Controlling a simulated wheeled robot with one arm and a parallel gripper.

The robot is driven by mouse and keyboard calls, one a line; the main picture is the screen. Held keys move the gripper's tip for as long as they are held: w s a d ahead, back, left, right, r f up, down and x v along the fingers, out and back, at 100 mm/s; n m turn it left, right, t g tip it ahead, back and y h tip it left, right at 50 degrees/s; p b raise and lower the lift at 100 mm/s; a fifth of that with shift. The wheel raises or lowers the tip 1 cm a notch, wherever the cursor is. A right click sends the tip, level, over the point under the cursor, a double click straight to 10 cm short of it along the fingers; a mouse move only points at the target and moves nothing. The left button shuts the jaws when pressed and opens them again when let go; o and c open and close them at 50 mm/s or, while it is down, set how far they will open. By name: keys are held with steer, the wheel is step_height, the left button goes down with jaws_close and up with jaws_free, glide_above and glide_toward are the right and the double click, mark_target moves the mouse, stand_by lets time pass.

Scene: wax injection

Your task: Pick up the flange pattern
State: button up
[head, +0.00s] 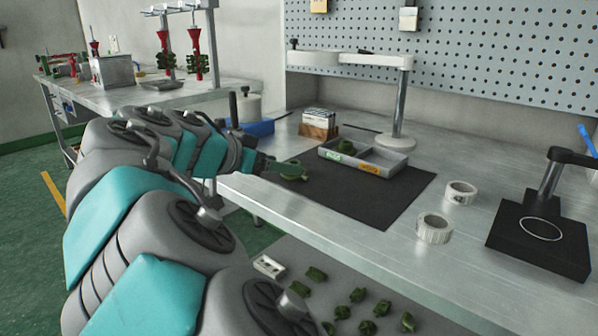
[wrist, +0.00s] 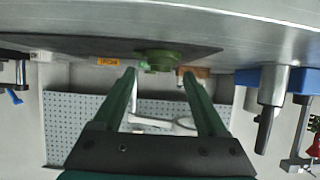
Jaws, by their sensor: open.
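The green flange pattern (head: 294,177) lies on the black mat (head: 345,205) near its left end, on the metal bench. In the wrist view, which shows the scene upside down, the flange pattern (wrist: 162,58) is a round green piece with a raised middle, ahead of the fingertips and roughly centred between them. My gripper (head: 272,166) is low over the mat's left end, right at the flange pattern. Its two green fingers (wrist: 159,76) are spread apart with nothing held between them. Whether a finger touches the flange pattern cannot be told.
Two tape rolls (head: 434,228) and a black stand (head: 540,245) are on the right. Several green pieces (head: 357,295) lie lower down.

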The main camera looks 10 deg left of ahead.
mark_target(293, 163)
steer(key=x, duration=0.2)
steer(key=p+x, duration=0.1)
steer(key=x, duration=0.2)
steer(key=shift+w+r, duration=0.2)
jaws_close()
stand_by(0.4)
